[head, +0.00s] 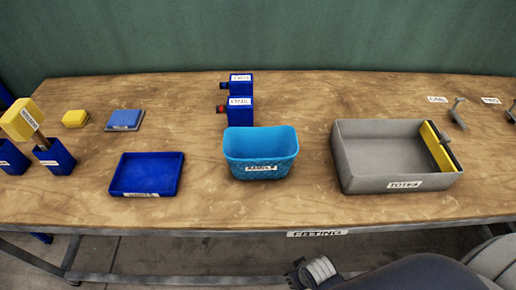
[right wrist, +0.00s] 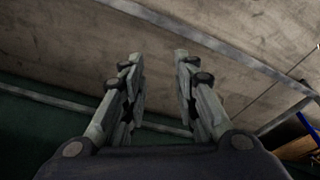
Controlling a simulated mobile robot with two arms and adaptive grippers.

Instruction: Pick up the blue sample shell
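A bright blue open shell (head: 262,165) with rounded corners and a white label stands upright at the middle of the table. The label is too small to read surely, so I cannot confirm that this is the sample shell. My right gripper (head: 312,272) is below the table's front edge in the head view, apart from the shell. In the right wrist view its two fingers (right wrist: 158,68) are spread, with nothing between them. The shell does not show in that view. My left gripper is not in view.
A dark blue tray (head: 147,174) lies left of the shell. Two blue boxes (head: 240,108) stand behind it. A grey tote (head: 390,158) with a yellow strip (head: 436,147) stands to the right. Yellow and blue items (head: 75,118) are at the left. The table's metal front edge (head: 250,233) lies before my gripper.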

